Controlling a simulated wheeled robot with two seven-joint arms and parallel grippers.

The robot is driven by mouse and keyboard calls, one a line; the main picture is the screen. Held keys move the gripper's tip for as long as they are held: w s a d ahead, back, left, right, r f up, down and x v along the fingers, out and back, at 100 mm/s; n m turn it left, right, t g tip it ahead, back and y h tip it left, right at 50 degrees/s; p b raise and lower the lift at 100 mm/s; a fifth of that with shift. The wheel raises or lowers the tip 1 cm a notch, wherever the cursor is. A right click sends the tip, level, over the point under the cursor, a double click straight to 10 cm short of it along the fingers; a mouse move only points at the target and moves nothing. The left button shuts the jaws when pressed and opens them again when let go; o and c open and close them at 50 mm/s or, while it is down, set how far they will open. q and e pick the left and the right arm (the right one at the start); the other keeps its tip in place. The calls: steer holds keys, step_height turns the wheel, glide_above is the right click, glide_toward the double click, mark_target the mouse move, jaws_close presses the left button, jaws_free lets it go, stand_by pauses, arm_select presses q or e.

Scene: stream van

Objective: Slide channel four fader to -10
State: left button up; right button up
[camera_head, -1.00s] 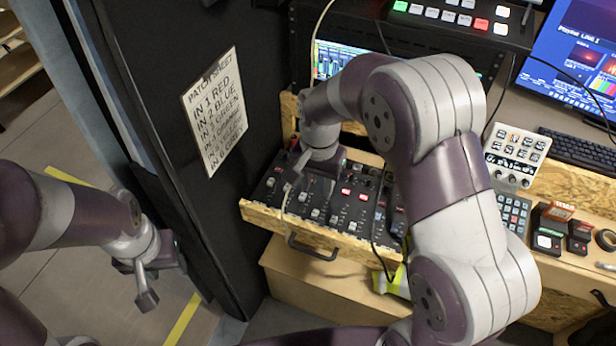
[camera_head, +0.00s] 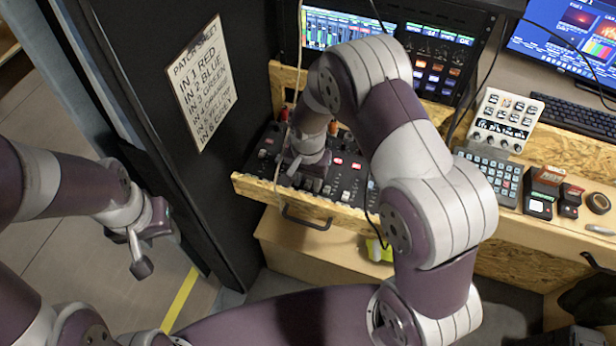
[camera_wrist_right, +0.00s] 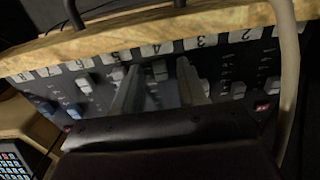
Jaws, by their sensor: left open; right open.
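The audio mixer (camera_head: 350,190) sits in a wooden drawer tray, with white fader caps along its front. In the right wrist view its number strip (camera_wrist_right: 200,42) runs along the wooden edge. The fader cap (camera_wrist_right: 160,72) by the number 4 stands between the two fingers of my right gripper (camera_wrist_right: 157,78). The fingers are apart, one on each side, and I cannot tell whether they touch it. In the head view my right gripper (camera_head: 293,164) is low over the mixer's front left, hiding part of it. My left gripper (camera_head: 148,243) is open and empty, left of the dark panel.
A patch sheet (camera_head: 200,82) hangs on the dark panel left of the mixer. A cable (camera_wrist_right: 287,80) hangs close by my right gripper. A keypad (camera_head: 490,175), a small white controller (camera_head: 505,120) and a keyboard (camera_head: 578,116) lie on the desk to the right.

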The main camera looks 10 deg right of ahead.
jaws_close()
steer(key=shift+w+d, duration=0.55)
steer(key=shift+w, duration=0.25)
steer(key=shift+w+d, duration=0.5)
steer(key=shift+w, duration=0.3)
jaws_free()
steer(key=shift+s, duration=0.1)
steer(key=shift+r, duration=0.1)
step_height(320, 180, up, 13)
steer(key=shift+f, duration=0.2)
